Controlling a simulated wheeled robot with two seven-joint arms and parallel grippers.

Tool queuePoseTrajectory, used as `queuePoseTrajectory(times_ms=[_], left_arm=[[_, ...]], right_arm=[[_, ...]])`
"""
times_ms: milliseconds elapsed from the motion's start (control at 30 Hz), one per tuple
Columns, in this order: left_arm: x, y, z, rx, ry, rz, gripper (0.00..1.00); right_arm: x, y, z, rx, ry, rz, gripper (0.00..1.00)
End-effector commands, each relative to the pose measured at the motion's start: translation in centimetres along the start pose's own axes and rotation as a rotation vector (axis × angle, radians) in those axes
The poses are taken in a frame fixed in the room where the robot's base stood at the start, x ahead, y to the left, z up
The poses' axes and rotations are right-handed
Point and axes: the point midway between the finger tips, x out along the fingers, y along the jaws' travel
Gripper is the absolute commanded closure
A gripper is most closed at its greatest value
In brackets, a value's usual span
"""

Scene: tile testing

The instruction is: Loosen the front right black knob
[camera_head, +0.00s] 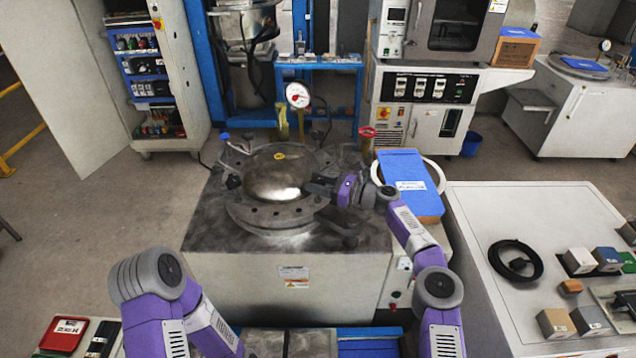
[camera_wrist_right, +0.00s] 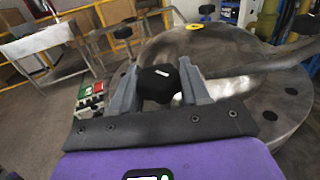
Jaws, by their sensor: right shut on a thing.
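The round metal vessel lid (camera_head: 278,178) sits on a bolted flange in a grey cabinet; a yellow label marks its dome. My right gripper (camera_head: 318,190) reaches in from the right to the lid's right side. In the right wrist view a black knob (camera_wrist_right: 157,84) is between the two grey fingers of my right gripper (camera_wrist_right: 160,80), which is shut on it. In the head view the fingers and arm largely hide this knob. My left arm shows at the lower left; its fingers are not visible.
A pressure gauge (camera_head: 298,95) and a red valve handle (camera_head: 367,132) stand behind the lid. A white table (camera_head: 480,290) at the right holds a black cable coil (camera_head: 515,261) and small blocks.

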Motion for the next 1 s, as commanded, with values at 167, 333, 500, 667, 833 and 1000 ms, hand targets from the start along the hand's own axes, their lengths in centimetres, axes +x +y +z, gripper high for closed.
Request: queuePoseTrajectory(times_ms=[167,333,500,667,833,1000], left_arm=[[0.0,0.0,0.0,0.0,0.0,0.0,0.57],[0.0,0.0,0.0,0.0,0.0,0.0,0.57],[-0.1,0.0,0.0,0.0,0.0,0.0,0.57],[-0.7,0.2,0.0,0.0,0.0,0.0,0.57],[-1.5,0.6,0.1,0.0,0.0,0.0,0.57],[-1.9,0.7,0.1,0.0,0.0,0.0,0.57]], right_arm=[[0.0,0.0,-0.2,0.001,0.003,0.001,0.31],[0.0,0.0,-0.1,0.001,0.001,0.0,0.31],[-0.3,-0.1,0.0,0.0,0.001,-0.001,0.31],[-2.0,-0.1,0.1,0.001,0.002,-0.001,0.31],[-4.8,-0.1,0.1,0.002,0.003,-0.003,0.31],[-6.9,0.0,0.0,0.001,0.003,-0.001,0.31]])
